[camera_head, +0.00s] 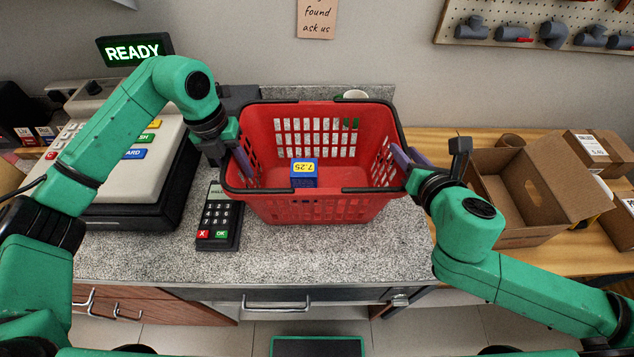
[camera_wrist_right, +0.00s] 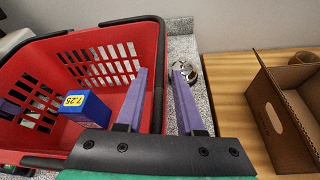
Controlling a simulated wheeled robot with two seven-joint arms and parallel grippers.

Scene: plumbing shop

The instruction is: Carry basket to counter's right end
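The red basket (camera_head: 318,207) with black rim and handles appears to stand on the grey speckled counter (camera_head: 330,255), right of the register. A blue box (camera_head: 304,174) labelled 7.25 lies inside it. My left gripper (camera_head: 243,160) is at the basket's left rim, its fingers partly hidden. My right gripper (camera_head: 409,156) is at the right rim. In the right wrist view the basket (camera_wrist_right: 90,45) has its right wall between my right gripper's (camera_wrist_right: 160,85) parted fingers, one inside and one outside. Counter shows between the wall and the outer finger.
A card terminal (camera_head: 219,218) lies close to the basket's front left. The cash register (camera_head: 130,180) stands at the left. A small round silvery item (camera_wrist_right: 186,70) sits behind the basket.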

